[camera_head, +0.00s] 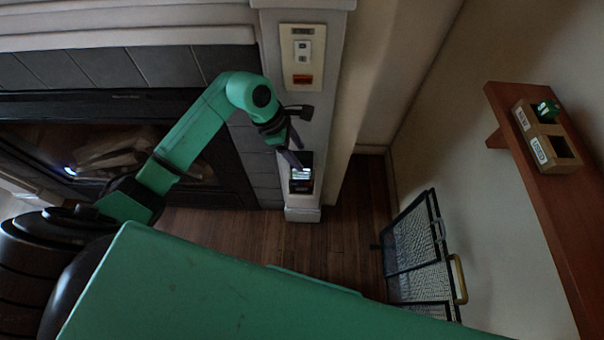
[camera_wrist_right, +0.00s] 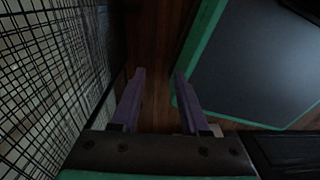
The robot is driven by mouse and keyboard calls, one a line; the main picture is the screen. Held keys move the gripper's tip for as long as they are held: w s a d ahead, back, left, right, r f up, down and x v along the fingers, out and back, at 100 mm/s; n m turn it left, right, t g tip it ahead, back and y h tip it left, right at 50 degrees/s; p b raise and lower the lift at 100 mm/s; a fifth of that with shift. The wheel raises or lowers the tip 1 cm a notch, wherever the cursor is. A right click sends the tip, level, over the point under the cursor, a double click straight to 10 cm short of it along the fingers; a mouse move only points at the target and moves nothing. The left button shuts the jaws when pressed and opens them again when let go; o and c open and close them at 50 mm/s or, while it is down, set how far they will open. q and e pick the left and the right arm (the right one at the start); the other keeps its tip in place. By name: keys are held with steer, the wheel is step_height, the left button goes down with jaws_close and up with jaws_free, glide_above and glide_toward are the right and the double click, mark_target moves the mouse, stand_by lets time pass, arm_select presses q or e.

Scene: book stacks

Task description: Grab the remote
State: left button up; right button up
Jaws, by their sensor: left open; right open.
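The right gripper does not show in the head view.
A beige wall plate (camera_head: 302,90) with a white switch and an orange part is higher on the pillar (camera_head: 325,60). A fireplace (camera_head: 110,140) is at left. A black mesh screen (camera_head: 420,255) stands at right. A wooden shelf (camera_head: 545,190) holds a divided wooden box (camera_head: 524,117). The floor (camera_head: 350,230) between is clear.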

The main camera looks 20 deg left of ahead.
mark_target(306, 163)
arm_select(q)
steer(key=p+x, duration=0.1)
steer(key=x, duration=0.3)
steer(key=shift+s+d+f, duration=0.1)
steer(key=shift+d+f, duration=0.05)
steer(key=shift+d, duration=0.15)
steer(key=shift+d+f, duration=0.15)
steer(key=shift+f, duration=0.35)
jaws_close()
arm_select(e)
steer(key=shift+w+d+r, duration=0.1)
steer(key=shift+w+r, duration=0.25)
steer(key=shift+w, duration=0.25)
steer(key=shift+w+r, duration=0.35)
steer(key=shift+w, duration=0.2)
steer(key=shift+w, duration=0.1)
